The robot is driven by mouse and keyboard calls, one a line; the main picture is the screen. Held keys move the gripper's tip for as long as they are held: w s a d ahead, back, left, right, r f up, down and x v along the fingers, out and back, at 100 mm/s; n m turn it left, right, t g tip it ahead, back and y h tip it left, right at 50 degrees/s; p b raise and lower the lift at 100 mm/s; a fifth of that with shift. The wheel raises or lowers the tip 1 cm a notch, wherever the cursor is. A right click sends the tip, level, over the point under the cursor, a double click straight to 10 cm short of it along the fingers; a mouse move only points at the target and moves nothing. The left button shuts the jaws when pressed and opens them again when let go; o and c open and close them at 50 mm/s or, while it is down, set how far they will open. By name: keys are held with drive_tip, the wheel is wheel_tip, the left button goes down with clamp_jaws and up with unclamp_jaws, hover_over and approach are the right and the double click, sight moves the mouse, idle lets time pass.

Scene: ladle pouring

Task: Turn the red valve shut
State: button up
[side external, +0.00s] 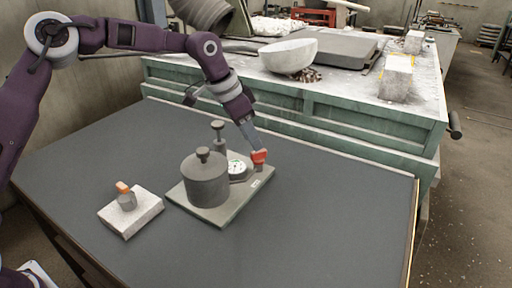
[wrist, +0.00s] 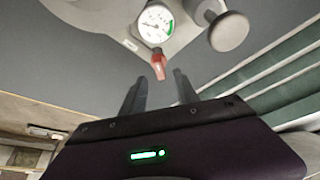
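The red valve (side external: 259,157) is at the back right corner of a flat grey base plate (side external: 232,206). The plate also holds a dark cylinder with a knob (side external: 205,180), a round white dial gauge (side external: 237,170) and a knobbed post (side external: 218,132). My gripper (side external: 251,143) points down at the valve from above. In the wrist view its two fingers (wrist: 158,84) are apart, and the red valve (wrist: 158,64) shows in line with the gap at the fingertips. I cannot tell whether either finger touches it. The gauge (wrist: 154,24) has a green band and a needle.
A pale square block (side external: 130,219) with a small orange-topped grey weight (side external: 127,199) lies at the left. Behind the table stands a green workbench (side external: 350,132) with a white bowl (side external: 287,55). The table's right side is clear.

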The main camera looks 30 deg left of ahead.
sight(258, 156)
drive_tip(key=x, duration=0.4)
drive_tip(key=shift+f, duration=0.15)
clamp_jaws()
drive_tip(key=shift+m, duration=0.3)
drive_tip(key=m, duration=0.2)
drive_tip(key=m+g+h, duration=0.1)
drive_tip(key=m, duration=0.1)
drive_tip(key=shift+w+a+m+g, duration=0.1)
drive_tip(key=shift+w+m+g, duration=0.05)
drive_tip(key=shift+m+g, duration=0.15)
drive_tip(key=m+g, duration=0.1)
drive_tip(key=m, duration=0.2)
drive_tip(key=m+g, duration=0.1)
drive_tip(key=m, duration=0.1)
drive_tip(key=shift+w+m+h, duration=0.1)
drive_tip(key=shift+m+h, duration=0.3)
drive_tip(key=shift+m, duration=0.3)
